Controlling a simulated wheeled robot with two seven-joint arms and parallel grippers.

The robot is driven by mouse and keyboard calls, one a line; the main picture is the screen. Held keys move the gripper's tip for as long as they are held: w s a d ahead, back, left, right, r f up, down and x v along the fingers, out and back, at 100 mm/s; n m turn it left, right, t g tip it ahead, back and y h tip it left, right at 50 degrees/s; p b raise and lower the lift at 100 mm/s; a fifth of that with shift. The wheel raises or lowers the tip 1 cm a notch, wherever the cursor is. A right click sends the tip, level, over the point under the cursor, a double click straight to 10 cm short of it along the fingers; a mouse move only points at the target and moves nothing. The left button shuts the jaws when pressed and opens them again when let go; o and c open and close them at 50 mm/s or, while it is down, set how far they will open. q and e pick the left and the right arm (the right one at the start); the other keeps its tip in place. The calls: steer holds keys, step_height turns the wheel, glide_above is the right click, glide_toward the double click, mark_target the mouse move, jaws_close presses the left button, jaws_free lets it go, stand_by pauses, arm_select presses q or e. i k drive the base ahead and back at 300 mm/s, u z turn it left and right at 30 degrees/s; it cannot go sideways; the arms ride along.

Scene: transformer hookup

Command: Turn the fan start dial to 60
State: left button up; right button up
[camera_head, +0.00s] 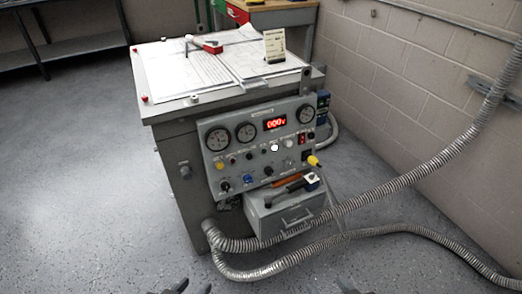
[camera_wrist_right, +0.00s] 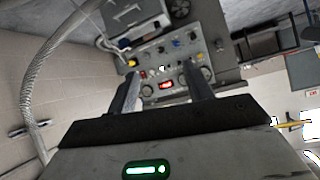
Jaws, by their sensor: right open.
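The grey control panel (camera_head: 262,140) on the front of the transformer cabinet carries several gauges, knobs and a red lit display (camera_head: 275,123). Its labels are too small to read, so I cannot tell which knob is the fan start dial. A black knob (camera_head: 225,186) and a blue knob (camera_head: 248,178) sit in its lower row. My left gripper (camera_head: 193,288) shows only its fingertips at the bottom edge, apart and empty. My right gripper (camera_head: 358,289) is also low in the picture, away from the panel. In the right wrist view the right gripper (camera_wrist_right: 166,82) is open and empty, with the panel (camera_wrist_right: 180,63) beyond its fingers.
A grey drawer box (camera_head: 285,215) with tools on top is below the panel. Ribbed conduits (camera_head: 400,180) run from the cabinet to the right. Papers and a red-handled tool (camera_head: 210,47) lie on the cabinet top. The floor at left (camera_head: 80,180) is clear.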

mark_target(269, 171)
steer(key=z, duration=0.15)
steer(key=k, duration=0.35)
steer(key=u, duration=0.75)
steer(key=i, duration=0.75)
steer(key=u, duration=0.1)
